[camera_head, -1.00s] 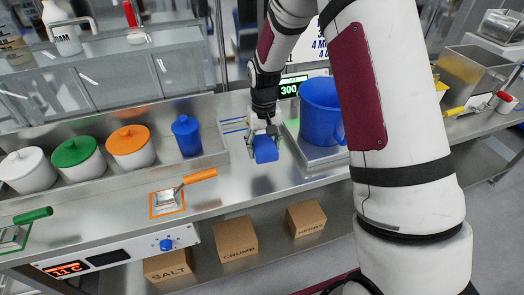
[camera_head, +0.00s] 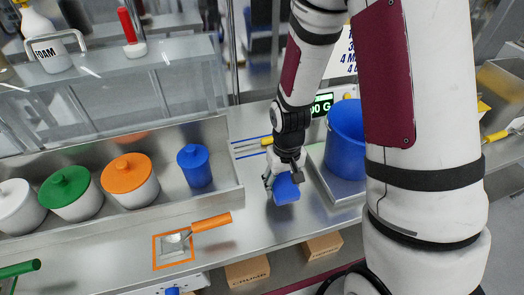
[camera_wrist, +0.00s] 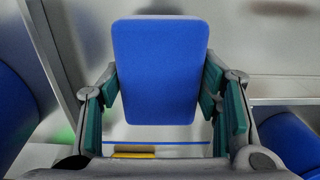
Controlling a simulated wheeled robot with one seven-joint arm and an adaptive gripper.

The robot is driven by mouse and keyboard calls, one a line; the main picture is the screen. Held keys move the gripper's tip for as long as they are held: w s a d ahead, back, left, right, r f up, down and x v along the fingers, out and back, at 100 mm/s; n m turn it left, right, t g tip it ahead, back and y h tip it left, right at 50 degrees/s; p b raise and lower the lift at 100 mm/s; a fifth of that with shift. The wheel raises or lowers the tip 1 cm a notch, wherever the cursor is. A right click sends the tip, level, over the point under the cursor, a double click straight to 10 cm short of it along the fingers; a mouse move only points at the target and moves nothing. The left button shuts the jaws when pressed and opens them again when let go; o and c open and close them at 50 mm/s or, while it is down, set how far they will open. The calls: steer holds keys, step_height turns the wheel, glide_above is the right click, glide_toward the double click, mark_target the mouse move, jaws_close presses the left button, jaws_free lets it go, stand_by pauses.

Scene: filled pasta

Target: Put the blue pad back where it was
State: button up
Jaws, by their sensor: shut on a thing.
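The blue pad (camera_head: 286,190) is a flat rounded block held by my gripper (camera_head: 281,180), above the steel counter. In the wrist view the blue pad (camera_wrist: 160,70) fills the upper middle, between the green-lined fingers of my gripper (camera_wrist: 160,100), which are shut on it. Blue marking lines (camera_head: 250,137) lie on the counter behind and left of my gripper, partly hidden by it. A blue line also shows in the wrist view (camera_wrist: 180,143), just beyond the pad's lower edge.
A blue tub (camera_head: 345,140) on a scale (camera_head: 338,185) stands close right of my gripper. A blue lidded jar (camera_head: 194,165) and orange-lidded jar (camera_head: 130,180) stand left in a raised-edge tray. An orange-handled tool (camera_head: 205,225) lies in front. A yellow item (camera_head: 266,142) is near the marking.

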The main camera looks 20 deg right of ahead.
steer(key=w, duration=0.5)
steer(key=w+f, duration=0.1)
steer(key=w, duration=0.9)
steer(key=shift+w+f, duration=0.2)
steer(key=shift+f, duration=0.05)
steer(key=shift+w+f+p, duration=0.2)
steer(key=shift+f+p, duration=0.15)
steer(key=shift+f, duration=0.55)
steer(key=shift+w+f+p, duration=0.15)
steer(key=shift+f+p, duration=0.15)
steer(key=shift+f, duration=0.6)
steer(key=shift+f, duration=0.1)
steer(key=o, duration=1.2)
steer(key=shift+o, duration=0.2)
